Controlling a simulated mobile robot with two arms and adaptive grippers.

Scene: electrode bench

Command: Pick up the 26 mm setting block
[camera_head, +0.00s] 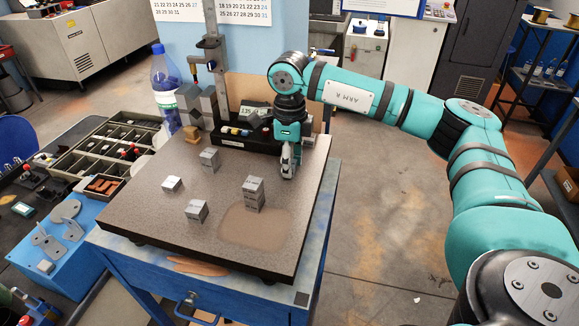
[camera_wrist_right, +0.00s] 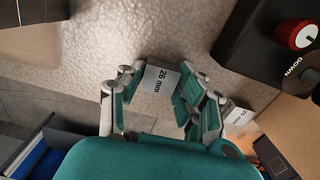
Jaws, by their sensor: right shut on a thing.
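My right gripper (camera_head: 290,165) is low at the right side of the granite plate (camera_head: 140,215). In the right wrist view its two fingers (camera_wrist_right: 163,97) stand on either side of a light block, the 26 mm setting block (camera_wrist_right: 158,80), whose label reads "26 mm". The gripper is shut on this block. In the head view the fingers hide most or all of it. I cannot tell whether it touches the plate. My left gripper is in neither view.
A stacked grey block (camera_head: 253,193) and single blocks (camera_head: 197,210), (camera_head: 172,184), (camera_head: 208,160) stand on the plate. Another labelled block (camera_wrist_right: 238,116) is beside a finger in the wrist view. A height gauge stand (camera_head: 213,65) is behind; a red knob (camera_wrist_right: 298,35) is close by.

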